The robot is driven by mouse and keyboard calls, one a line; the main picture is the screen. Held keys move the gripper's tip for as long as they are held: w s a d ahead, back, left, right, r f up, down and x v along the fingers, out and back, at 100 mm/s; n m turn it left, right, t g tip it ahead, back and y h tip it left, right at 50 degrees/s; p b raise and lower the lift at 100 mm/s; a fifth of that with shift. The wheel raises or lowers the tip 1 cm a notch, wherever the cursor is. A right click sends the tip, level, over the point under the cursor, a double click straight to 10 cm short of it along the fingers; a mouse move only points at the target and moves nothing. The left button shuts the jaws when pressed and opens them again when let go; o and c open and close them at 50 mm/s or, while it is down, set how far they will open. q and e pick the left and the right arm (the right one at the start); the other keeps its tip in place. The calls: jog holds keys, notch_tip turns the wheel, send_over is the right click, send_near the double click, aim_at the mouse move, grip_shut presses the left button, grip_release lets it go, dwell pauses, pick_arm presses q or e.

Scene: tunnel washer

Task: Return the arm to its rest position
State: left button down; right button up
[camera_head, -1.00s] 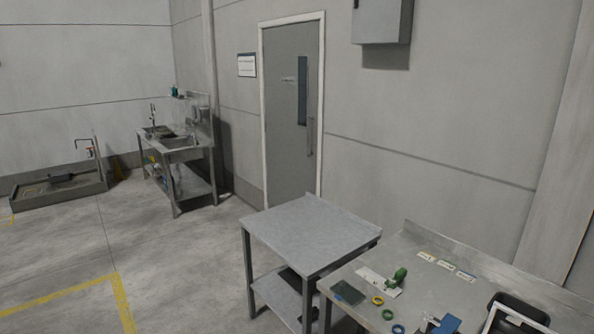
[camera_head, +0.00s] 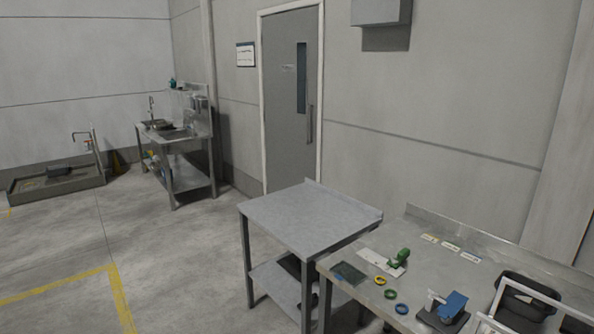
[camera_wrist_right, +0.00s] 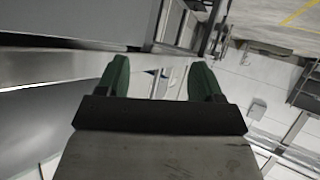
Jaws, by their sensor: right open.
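My right gripper (camera_wrist_right: 158,82) shows in the right wrist view, with its two green fingers apart and nothing between them. Past the fingers the wrist view shows the room at a tilt, with walls and floor at a distance. Neither gripper shows in the head view, and my left gripper is in no view.
A steel bench (camera_head: 419,282) at lower right holds a green tool (camera_head: 399,258), green (camera_head: 389,295) and yellow rings, a blue-and-grey device (camera_head: 452,304) and a black bin (camera_head: 524,293). A bare table (camera_head: 310,215) adjoins it. A sink unit (camera_head: 172,140) and open floor lie left.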

jog(key=s+a+f+g+h+b, duration=0.1)
jog(key=s+a+f+g+b, duration=0.1)
jog(key=s+a+f, duration=0.5)
jog(key=s+a+f+m+g+b, duration=0.1)
jog(key=s+a+f+g+b, duration=0.15)
jog(key=f, duration=0.85)
jog(key=s+a+f+g+h+b, duration=0.1)
jog(key=s+a+f+g+b, duration=0.1)
jog(key=s+a+f, duration=0.5)
pick_arm(q)
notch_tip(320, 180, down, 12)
jog(key=b, duration=0.4)
pick_arm(e)
jog(key=s+a+f+n+g+y, duration=0.1)
jog(key=s+a+f+g, duration=0.4)
jog(key=s+a+f, duration=0.5)
jog(key=a+f, duration=0.2)
jog(key=a, duration=0.2)
jog(key=shift+s+y, duration=0.3)
jog(key=shift+s+d, duration=0.1)
